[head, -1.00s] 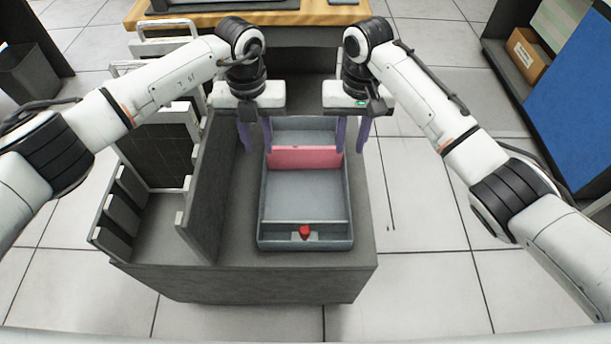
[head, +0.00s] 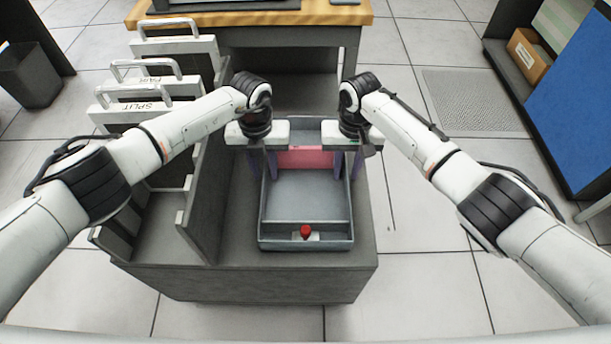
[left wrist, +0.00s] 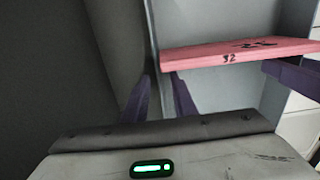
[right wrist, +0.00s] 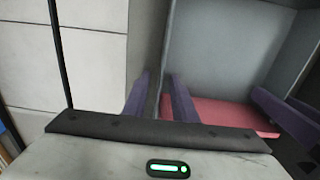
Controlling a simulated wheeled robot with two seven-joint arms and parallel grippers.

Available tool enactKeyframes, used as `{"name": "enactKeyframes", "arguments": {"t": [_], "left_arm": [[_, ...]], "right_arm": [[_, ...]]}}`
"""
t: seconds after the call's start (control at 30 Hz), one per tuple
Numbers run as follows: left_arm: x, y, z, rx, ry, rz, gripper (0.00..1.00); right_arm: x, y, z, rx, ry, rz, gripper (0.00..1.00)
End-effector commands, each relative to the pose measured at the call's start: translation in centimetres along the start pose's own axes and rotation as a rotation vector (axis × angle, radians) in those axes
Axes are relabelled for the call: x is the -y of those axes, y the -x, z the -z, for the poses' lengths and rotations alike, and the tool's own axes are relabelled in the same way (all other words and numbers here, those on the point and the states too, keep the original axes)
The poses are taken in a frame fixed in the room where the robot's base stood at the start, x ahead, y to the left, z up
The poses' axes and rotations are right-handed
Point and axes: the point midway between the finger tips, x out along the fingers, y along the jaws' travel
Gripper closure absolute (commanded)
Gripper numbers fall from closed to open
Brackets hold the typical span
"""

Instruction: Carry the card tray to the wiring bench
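The card tray (head: 305,243) is a grey-blue open tray on a dark cart top, with pink cards (head: 305,158) at its far end and a red knob (head: 305,231) in its front compartment. My left gripper (head: 262,170) is at its left wall and my right gripper (head: 348,168) at its right wall, both near the far end. In the left wrist view the purple fingers (left wrist: 160,90) stand either side of the wall; the right wrist view shows its fingers (right wrist: 160,90) likewise. Both look open. Finger contact with the walls is hard to tell.
An upright dark panel (head: 208,195) stands just left of the tray. White handled panels (head: 150,90) stand beyond it in slots. A wood-topped bench (head: 235,18) is behind the cart. A blue-sided shelf unit (head: 580,130) stands at right. Floor right of the cart is clear.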

Motion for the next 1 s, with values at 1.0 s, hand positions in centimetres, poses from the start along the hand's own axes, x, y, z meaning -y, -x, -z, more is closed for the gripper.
{"name": "enactKeyframes", "arguments": {"t": [1.0], "left_arm": [[0.01, 0.07, -0.01, 0.000, 0.001, 0.000, 1.00]], "right_arm": [[-0.02, 0.06, 0.00, 0.000, 0.000, 0.000, 1.00]]}}
